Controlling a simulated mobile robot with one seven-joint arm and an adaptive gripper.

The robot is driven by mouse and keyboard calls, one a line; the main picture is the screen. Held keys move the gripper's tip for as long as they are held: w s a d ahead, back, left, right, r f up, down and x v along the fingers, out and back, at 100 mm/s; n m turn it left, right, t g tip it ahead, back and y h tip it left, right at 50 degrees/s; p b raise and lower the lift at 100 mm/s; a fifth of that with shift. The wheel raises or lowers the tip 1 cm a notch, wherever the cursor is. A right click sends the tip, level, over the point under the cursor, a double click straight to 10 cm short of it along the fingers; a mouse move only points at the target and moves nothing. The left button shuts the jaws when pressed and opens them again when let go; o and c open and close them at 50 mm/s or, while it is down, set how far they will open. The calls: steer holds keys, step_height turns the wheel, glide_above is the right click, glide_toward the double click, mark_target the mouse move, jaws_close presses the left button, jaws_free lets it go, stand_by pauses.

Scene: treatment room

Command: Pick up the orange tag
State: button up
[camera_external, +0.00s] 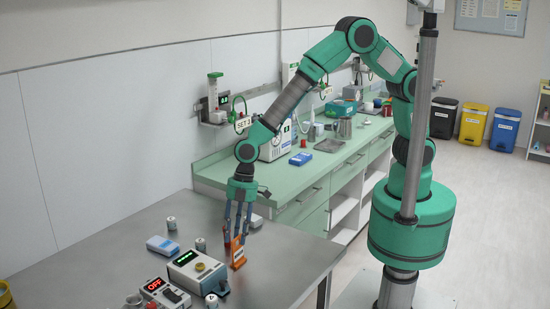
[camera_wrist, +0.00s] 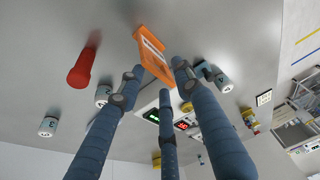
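The orange tag (camera_external: 238,253) is by the fingertips of my gripper (camera_external: 236,237), low over the steel table (camera_external: 285,268). It has a pale label on its face. In the wrist view the tag (camera_wrist: 153,54) shows just beyond and between the fingertips of my gripper (camera_wrist: 158,80). My three blue fingers are spread, with gaps visible between the tag and the outer fingertips. I cannot tell whether any finger touches it.
A red object (camera_wrist: 83,68) lies left of the tag in the wrist view. Small labelled cylinders (camera_external: 171,223), a blue-and-white box (camera_external: 163,245), a device with a green display (camera_external: 197,270) and one reading OFF (camera_external: 166,293) stand nearby. The table's right part is clear.

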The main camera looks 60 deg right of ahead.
mark_target(235, 248)
steer(key=shift+x, duration=1.1)
steer(key=shift+f, duration=0.1)
steer(key=shift+b+x, duration=0.7)
steer(key=shift+x, duration=1.8)
steer(key=shift+d, duration=0.15)
jaws_close()
